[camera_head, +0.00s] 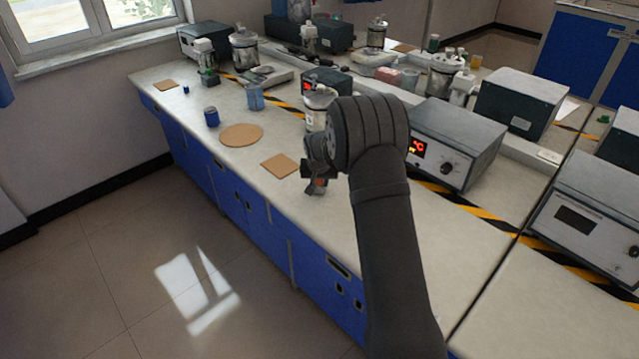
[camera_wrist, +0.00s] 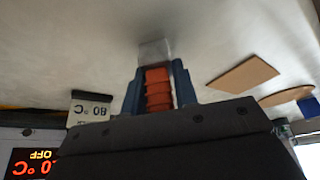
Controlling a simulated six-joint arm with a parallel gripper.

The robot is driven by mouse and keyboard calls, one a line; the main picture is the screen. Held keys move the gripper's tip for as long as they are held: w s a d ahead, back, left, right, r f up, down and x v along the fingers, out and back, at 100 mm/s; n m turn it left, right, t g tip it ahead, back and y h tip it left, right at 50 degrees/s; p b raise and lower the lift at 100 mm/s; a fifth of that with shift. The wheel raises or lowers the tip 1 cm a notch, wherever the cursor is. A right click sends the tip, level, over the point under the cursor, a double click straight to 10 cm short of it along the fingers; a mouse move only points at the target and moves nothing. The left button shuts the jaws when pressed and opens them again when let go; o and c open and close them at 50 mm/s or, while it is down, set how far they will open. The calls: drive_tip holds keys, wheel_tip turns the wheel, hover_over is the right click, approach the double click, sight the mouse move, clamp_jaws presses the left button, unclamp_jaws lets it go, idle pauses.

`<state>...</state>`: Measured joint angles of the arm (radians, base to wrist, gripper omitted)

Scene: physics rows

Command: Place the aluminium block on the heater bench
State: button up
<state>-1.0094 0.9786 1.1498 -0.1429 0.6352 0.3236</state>
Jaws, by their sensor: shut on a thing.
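My gripper (camera_head: 317,187) is low over the front part of the bench top, to the right of a square cork mat. In the wrist view my gripper (camera_wrist: 156,66) is shut on a small silvery-grey block (camera_wrist: 154,50), the aluminium block, at its fingertips. Orange parts show between the fingers. The block cannot be made out in the head view, and I cannot tell whether it touches the bench. A dark box with a lit red °C display (camera_head: 455,143) stands right of my arm; I cannot tell if it belongs to the heater bench.
A square cork mat (camera_head: 280,166), a round cork mat (camera_head: 241,135), a blue cup (camera_head: 211,117) and a blue beaker (camera_head: 255,98) lie to the left. A label reading 80 °C (camera_wrist: 91,108) shows in the wrist view. Bench top right of my gripper is partly hidden by my arm.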

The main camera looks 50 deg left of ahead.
drive_tip(key=shift+f, duration=0.5)
drive_tip(key=shift+f, duration=0.15)
drive_tip(key=o, duration=1)
drive_tip(key=shift+r, duration=0.25)
drive_tip(key=v, duration=1.1)
drive_tip(key=shift+d+r, duration=0.15)
drive_tip(key=shift+r, duration=0.2)
drive_tip(key=shift+s, duration=0.1)
